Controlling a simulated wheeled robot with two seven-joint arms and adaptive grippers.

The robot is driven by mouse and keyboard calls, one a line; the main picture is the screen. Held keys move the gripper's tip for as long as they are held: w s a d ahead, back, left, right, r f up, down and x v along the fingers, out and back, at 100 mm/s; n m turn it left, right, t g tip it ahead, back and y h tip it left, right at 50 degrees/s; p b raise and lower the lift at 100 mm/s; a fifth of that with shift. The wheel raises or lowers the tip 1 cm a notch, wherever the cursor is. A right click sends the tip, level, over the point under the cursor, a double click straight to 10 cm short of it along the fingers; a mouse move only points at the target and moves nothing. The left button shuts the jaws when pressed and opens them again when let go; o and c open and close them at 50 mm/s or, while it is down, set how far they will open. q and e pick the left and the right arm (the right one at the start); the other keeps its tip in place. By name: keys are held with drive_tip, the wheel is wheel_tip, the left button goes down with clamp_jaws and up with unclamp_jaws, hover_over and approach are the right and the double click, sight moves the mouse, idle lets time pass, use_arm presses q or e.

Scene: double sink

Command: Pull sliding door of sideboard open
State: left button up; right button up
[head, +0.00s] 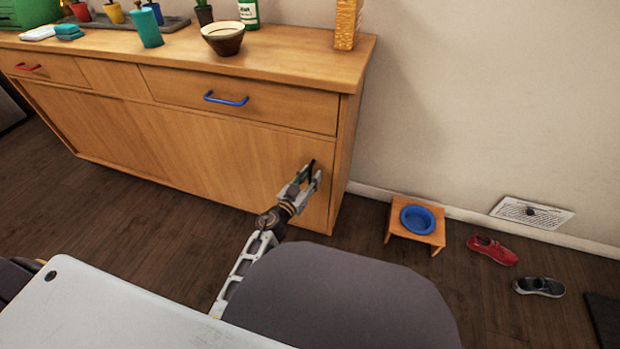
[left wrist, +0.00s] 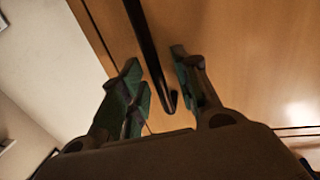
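The wooden sideboard (head: 345,150) stands against the wall, its long front facing me. Its right sliding door (head: 220,155) covers the right part of the lower front and looks closed. A thin black handle (head: 310,168) is near that door's right edge. My left gripper (head: 307,178) is at the handle, with its fingers toward the door. In the left wrist view, the black handle (left wrist: 150,45) runs between the two open fingers of my gripper (left wrist: 157,75), with gaps on both sides. My right gripper is not in view.
A drawer with a blue handle (head: 226,99) is above the door. A bowl (head: 222,38), a teal cup (head: 146,28) and plants stand on top. A small stand with a blue bowl (head: 417,219) and shoes (head: 491,250) are on the floor to the right. A grey chair back (head: 340,300) and a white tabletop (head: 110,310) are in the foreground.

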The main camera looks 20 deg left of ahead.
use_arm(q)
drive_tip(key=c, duration=0.7)
clamp_jaws()
drive_tip(key=shift+a, duration=0.15)
